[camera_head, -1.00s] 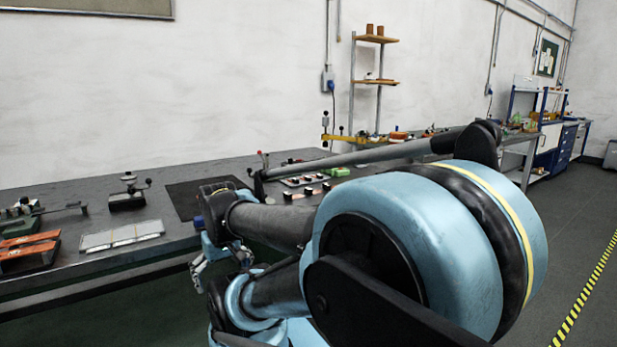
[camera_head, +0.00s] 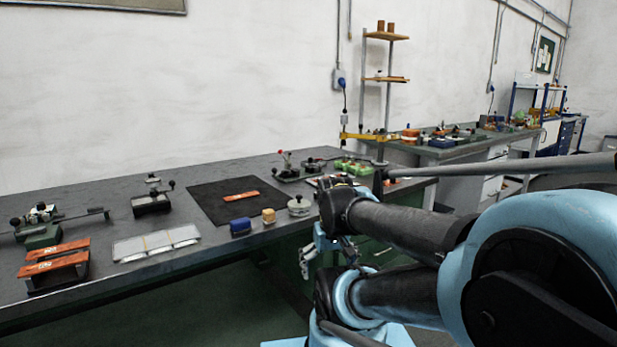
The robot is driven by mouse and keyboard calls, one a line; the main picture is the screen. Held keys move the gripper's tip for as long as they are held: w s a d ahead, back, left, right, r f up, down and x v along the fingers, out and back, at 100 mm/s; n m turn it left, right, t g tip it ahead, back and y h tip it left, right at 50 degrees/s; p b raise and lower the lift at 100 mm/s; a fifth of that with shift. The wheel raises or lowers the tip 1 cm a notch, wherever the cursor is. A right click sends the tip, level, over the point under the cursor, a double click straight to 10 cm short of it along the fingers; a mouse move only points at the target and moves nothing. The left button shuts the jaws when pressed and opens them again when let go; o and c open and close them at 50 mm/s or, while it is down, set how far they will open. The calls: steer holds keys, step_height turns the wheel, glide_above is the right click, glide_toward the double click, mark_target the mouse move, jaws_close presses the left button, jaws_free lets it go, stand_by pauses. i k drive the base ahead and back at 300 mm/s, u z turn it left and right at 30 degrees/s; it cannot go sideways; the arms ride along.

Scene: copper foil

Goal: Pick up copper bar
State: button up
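A flat copper bar (camera_head: 240,196) with a pale label lies on the black mat (camera_head: 212,210) in the middle of the workbench. More copper-coloured bars (camera_head: 57,250) rest on a dark block at the bench's left front. My gripper (camera_head: 328,258) hangs low in front of the bench edge, to the right of and nearer than the mat. Its silver fingers look spread apart with nothing between them. My arm hides part of the bench's right end.
A blue block (camera_head: 240,227), a small yellowish block (camera_head: 268,216) and a round metal pot (camera_head: 299,206) stand along the front edge near the mat. A pale tray (camera_head: 155,244) lies to the left. Clamp devices (camera_head: 152,201) stand farther back.

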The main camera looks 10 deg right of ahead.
mark_target(42, 253)
steer(key=u, duration=1.45)
steer(key=k, duration=0.6)
steer(key=u, duration=0.4)
steer(key=i, duration=0.5)
steer(key=z, duration=0.05)
